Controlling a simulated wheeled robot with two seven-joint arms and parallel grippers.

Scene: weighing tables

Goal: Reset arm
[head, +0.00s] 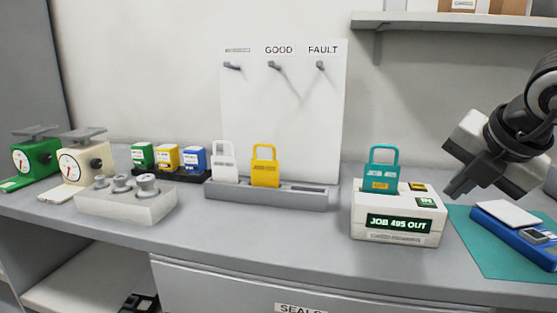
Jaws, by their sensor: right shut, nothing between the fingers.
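My right gripper (457,190) comes in from the right and is shut and empty. It hangs in the air above the right part of the table, to the right of a teal padlock-shaped tag (384,176). The tag stands upright in a white box (396,236) whose screen reads "JOB 495 OUT". My left gripper is not in view.
A grey rack (270,196) holds a white tag (224,163) and a yellow tag (265,168). A board (284,115) has hooks, two labelled GOOD and FAULT. Scales (88,163), weights and small boxes stand left. A teal mat (488,258) lies right.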

